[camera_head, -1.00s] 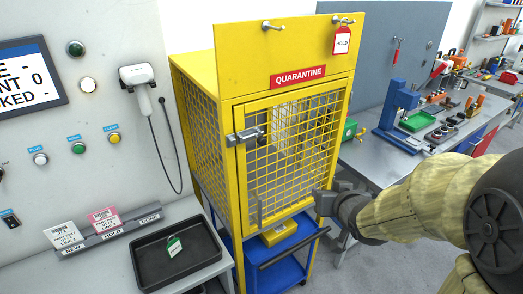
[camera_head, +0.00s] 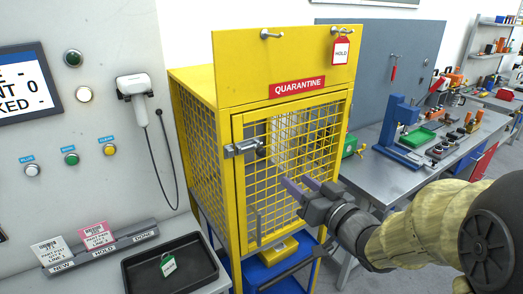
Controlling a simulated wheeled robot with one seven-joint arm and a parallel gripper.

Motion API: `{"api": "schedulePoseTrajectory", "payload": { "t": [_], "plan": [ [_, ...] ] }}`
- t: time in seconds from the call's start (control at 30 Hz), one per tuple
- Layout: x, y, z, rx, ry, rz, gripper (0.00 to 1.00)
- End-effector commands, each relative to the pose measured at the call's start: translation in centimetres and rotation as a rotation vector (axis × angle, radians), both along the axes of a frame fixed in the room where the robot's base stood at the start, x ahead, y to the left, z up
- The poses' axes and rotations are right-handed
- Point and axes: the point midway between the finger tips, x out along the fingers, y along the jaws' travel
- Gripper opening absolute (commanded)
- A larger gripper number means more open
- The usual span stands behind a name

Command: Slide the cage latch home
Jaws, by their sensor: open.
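The cage latch (camera_head: 241,149) is a silver bolt at the left edge of the yellow mesh cage door (camera_head: 258,210), with a dark piece at its right end. The door appears closed against the yellow cage (camera_head: 203,91). I cannot tell how far the bolt is across. My gripper (camera_head: 297,184) is open and empty, in front of the door's mesh, to the right of and below the latch. Its fingers point up and left, apart from the latch. A vertical handle (camera_head: 259,226) shows low on the door.
A red QUARANTINE label (camera_head: 297,87) and a HOLD tag (camera_head: 341,51) on a hook are above the door. A black tray (camera_head: 142,277) with a green tag is at lower left. A workbench (camera_head: 375,180) with tools stands right, behind my arm. The space before the latch looks clear.

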Motion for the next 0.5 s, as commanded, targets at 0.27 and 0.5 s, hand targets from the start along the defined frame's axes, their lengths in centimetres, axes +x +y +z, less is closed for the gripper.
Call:
{"api": "schedulePoseTrajectory", "payload": {
  "t": [0.27,0.5],
  "plan": [
    [1.7,0.9,0.5,0.000,0.005,-0.003,0.45],
    [4.5,2.9,0.2,-0.002,0.001,-0.003,0.45]
  ]
}}
